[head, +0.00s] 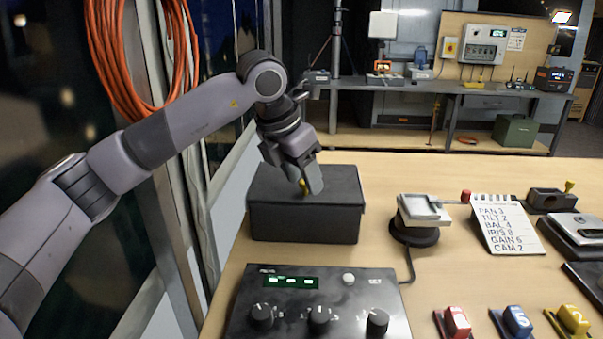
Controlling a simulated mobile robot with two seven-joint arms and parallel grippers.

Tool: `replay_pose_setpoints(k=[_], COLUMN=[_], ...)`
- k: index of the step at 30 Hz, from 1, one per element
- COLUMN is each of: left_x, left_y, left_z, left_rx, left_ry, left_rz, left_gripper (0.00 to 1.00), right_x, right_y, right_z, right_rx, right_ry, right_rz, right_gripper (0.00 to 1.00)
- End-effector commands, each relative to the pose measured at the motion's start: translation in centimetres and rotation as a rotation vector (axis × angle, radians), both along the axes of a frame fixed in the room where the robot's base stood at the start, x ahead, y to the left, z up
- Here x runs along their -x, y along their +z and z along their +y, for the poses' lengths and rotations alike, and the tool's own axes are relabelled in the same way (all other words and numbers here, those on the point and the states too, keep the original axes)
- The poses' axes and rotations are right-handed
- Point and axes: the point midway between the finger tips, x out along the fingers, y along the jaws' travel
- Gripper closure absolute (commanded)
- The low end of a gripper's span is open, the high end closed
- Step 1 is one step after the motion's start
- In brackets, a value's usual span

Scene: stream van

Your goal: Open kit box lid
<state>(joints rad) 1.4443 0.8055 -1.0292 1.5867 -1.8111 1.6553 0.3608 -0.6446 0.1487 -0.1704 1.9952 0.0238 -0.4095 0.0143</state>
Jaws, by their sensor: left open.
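The kit box (305,222) is a dark grey box at the back left of the wooden table. Its lid (338,180) lies flat and closed on top. My left gripper (308,190) comes in from the left and points down over the middle of the lid. Its jaws are open. A small yellow piece shows at the fingertips on the lid; I cannot tell whether the fingers touch it. The gripper hides part of the lid's back edge. My right gripper is not in view.
A black control panel with knobs (318,305) lies in front of the box. A swivel mount (415,222), a notepad (505,225) and coloured numbered blocks (517,321) stand to the right. A window frame and orange cable (125,60) are at left.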

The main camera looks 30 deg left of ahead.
Motion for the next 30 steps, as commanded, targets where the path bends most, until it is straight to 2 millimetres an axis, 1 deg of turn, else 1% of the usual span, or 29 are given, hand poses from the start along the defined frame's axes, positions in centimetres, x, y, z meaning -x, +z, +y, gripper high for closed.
replay_pose_setpoints(k=[4, 5, 6, 8, 9, 14, 17, 21, 26, 30], left_x=[0.0, 0.0, 0.0, 0.0, 0.0, -0.1, -0.6, -2.4, -4.5, -6.2], left_y=[0.0, 0.0, 0.0, 0.0, 0.0, 0.1, 0.3, 0.5, 0.6, 0.7], left_z=[0.0, 0.0, 0.0, 0.0, 0.0, 0.0, 0.3, 1.0, 2.0, 2.8], left_rx=[0.0, 0.0, 0.0, 0.0, 0.0, 0.001, 0.001, 0.005, 0.005, 0.006], left_ry=[0.0, 0.0, 0.0, 0.0, 0.0, 0.0, 0.001, 0.003, 0.001, 0.001], left_rz=[0.0, 0.0, 0.0, 0.0, 0.0, 0.0, 0.0, 0.003, 0.002, 0.0], left_gripper=[0.5, 0.59, 0.72, 0.92, 1.0, 1.0, 1.0, 1.0, 1.0, 1.0], right_x=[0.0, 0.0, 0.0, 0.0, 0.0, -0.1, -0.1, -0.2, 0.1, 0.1], right_y=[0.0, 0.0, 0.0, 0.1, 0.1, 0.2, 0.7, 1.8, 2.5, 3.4], right_z=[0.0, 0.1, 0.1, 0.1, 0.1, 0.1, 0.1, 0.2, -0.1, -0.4], right_rx=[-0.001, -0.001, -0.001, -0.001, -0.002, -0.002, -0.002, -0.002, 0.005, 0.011], right_ry=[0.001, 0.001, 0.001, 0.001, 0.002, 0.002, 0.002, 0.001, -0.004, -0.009], right_rz=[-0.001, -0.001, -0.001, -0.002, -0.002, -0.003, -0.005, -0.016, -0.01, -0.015], right_gripper=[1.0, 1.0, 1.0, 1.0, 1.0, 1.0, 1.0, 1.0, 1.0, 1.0])
